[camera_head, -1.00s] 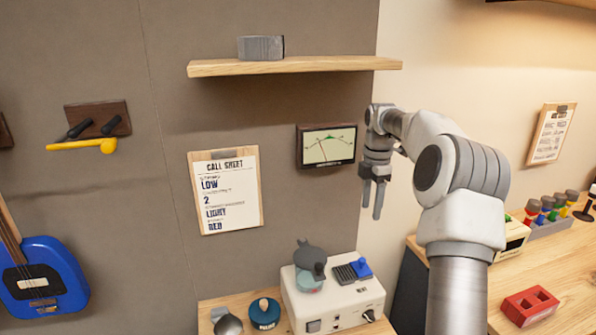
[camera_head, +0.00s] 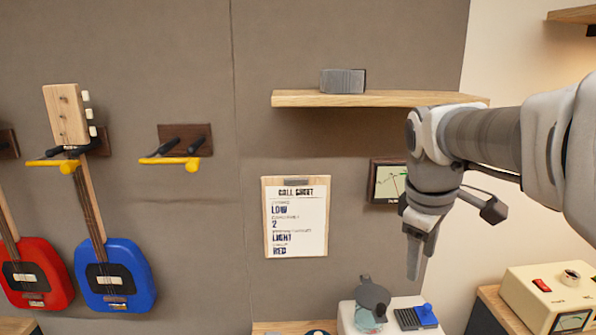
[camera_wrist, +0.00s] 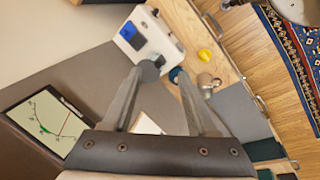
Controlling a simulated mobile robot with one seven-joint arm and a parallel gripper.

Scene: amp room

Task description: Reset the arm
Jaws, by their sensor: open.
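My gripper (camera_head: 416,262) hangs at the right of the head view, fingers pointing down, in front of the wall and above the white amp box (camera_head: 350,318). In the wrist view my gripper (camera_wrist: 165,85) shows two spread fingers with nothing held between them. The amp box (camera_wrist: 160,45) lies beyond the fingertips there, with a blue block on it. My forearm runs off to the right edge of the head view.
A wooden shelf (camera_head: 385,98) with a grey block (camera_head: 343,81) is left of and above my gripper. A meter (camera_head: 386,182) sits partly behind my arm. A call sheet (camera_head: 297,217), a blue guitar (camera_head: 115,275) and a red guitar (camera_head: 36,272) hang on the wall to the left.

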